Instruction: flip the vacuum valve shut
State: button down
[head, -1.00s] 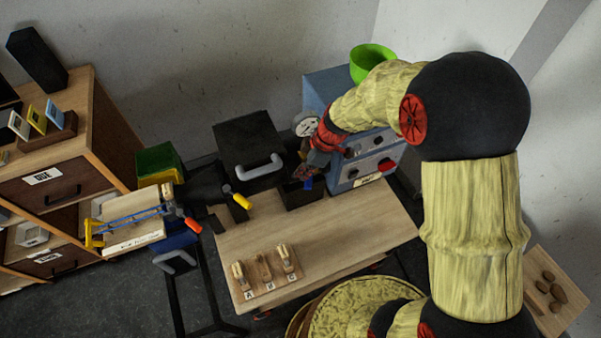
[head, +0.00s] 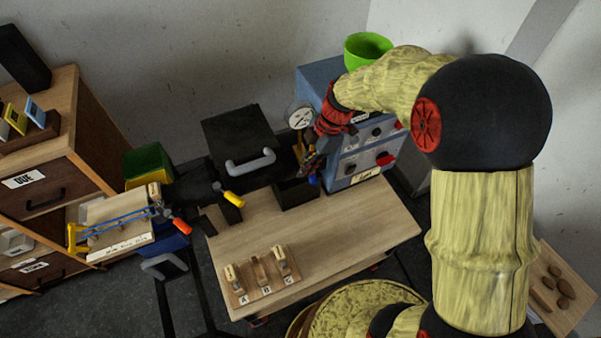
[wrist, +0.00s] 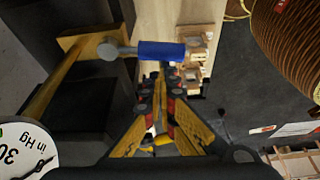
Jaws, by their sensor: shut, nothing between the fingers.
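The vacuum valve has a blue lever handle (wrist: 161,51) on a grey pivot (wrist: 107,51), mounted on a brass-yellow pipe (wrist: 58,78) in the wrist view. The handle points right in that view, across the pipe's line. In the head view the blue handle (head: 313,180) is small beside the cabinet. My gripper (wrist: 161,72) is shut and empty, its fingertips right by the handle's lower side in the wrist view; I cannot tell whether they touch. A round white gauge marked "in Hg" (wrist: 22,150) is at lower left; in the head view the gauge (head: 300,117) is left of my wrist.
A blue cabinet (head: 352,165) with knobs and a red button stands right of the valve, a green bowl (head: 366,50) on top. A black box (head: 237,130) with a grey handle is to the left. The wooden table (head: 340,225) is mostly clear, with labelled clamps (head: 262,277).

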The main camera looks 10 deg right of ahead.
jog(key=d+n, duration=0.1)
jog(key=n+g+b, duration=0.1)
jog(key=shift+d+f+n, duration=0.15)
jog(key=shift+d+n, duration=0.15)
jog(key=shift+d, duration=0.1)
jog(key=shift+w+d+b, duration=0.2)
jog(key=shift+d+b, duration=0.35)
jog(key=shift+d, duration=0.55)
jog(key=shift+w+d, duration=0.1)
